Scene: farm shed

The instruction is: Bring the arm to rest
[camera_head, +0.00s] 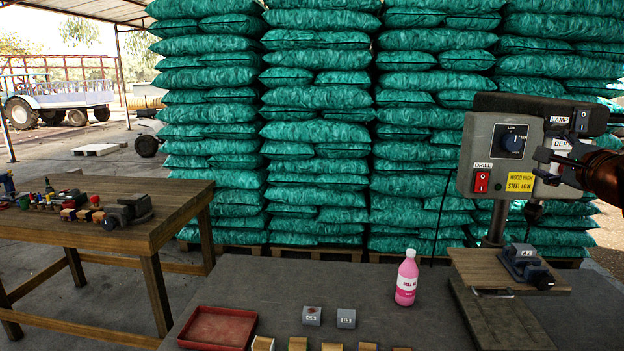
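My gripper (541,165) is at the right edge, in front of the right side of a grey drill press control box (490,172). Its two dark fingers point left and look apart, with nothing seen between them. My arm comes in from the right edge behind it. The gripper partly covers the labels on the box's right side. I cannot tell whether it touches the box.
A pink bottle (406,278) stands on the dark bench (290,287), left of a vise (524,262) marked A2. A red tray (218,328), two grey blocks and several wooden blocks are at the front. A wooden table (165,215) with tools stands left. Green sacks (320,130) fill the back.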

